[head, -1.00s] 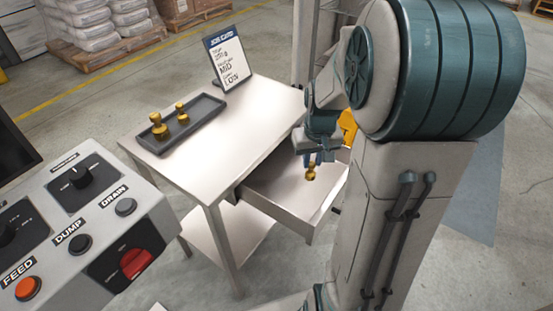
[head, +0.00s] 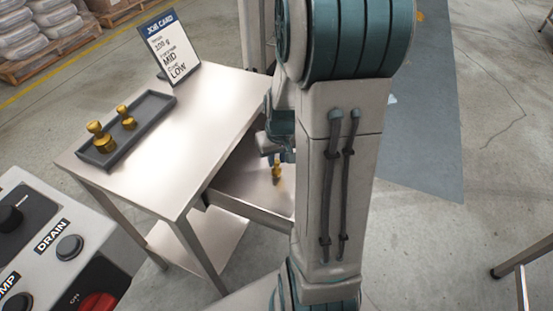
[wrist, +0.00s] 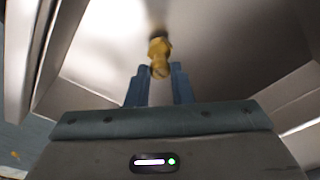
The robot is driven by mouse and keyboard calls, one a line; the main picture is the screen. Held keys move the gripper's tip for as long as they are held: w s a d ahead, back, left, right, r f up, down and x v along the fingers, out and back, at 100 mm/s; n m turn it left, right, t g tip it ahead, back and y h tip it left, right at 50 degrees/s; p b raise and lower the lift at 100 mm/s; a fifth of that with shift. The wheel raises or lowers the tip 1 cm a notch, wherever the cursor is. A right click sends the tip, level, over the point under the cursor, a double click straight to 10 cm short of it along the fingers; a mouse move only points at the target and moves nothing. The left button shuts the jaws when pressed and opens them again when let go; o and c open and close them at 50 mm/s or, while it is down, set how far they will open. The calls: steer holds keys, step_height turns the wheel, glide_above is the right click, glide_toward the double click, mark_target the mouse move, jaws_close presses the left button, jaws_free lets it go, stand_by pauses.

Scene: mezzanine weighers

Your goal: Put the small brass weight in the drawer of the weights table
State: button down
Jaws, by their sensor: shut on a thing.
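The small brass weight (head: 277,173) hangs upright from my gripper (head: 274,158) over the open drawer (head: 238,188) of the weights table (head: 210,115). In the wrist view the weight (wrist: 159,50) is between the tips of my gripper (wrist: 159,72), which is shut on it. The drawer's bare metal floor (wrist: 105,55) lies beyond it, with side walls to left and right. I cannot tell whether the weight touches the floor. My arm hides the right part of the drawer in the head view.
A dark tray (head: 150,118) with two other brass weights (head: 98,135) stands on the table top, near a job card (head: 170,48). A control panel (head: 45,235) is at the lower left. A metal frame (head: 515,270) shows at the lower right.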

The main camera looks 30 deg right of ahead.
steer(key=shift+f, duration=0.3)
steer(key=shift+f, duration=0.2)
steer(key=c, duration=1.3)
jaws_free()
steer(key=shift+r, duration=0.1)
step_height(320, 180, up, 12)
steer(key=s+p, duration=0.2)
steer(key=shift+n, duration=0.7)
steer(key=s+a+r, duration=0.1)
steer(key=s+a, duration=0.2)
steer(key=a, duration=0.1)
steer(key=s+a+r, duration=0.1)
steer(key=s+a, duration=0.2)
steer(key=a, duration=0.1)
steer(key=s+a+r, duration=0.2)
steer(key=s+a, duration=0.2)
steer(key=shift+a, duration=0.25)
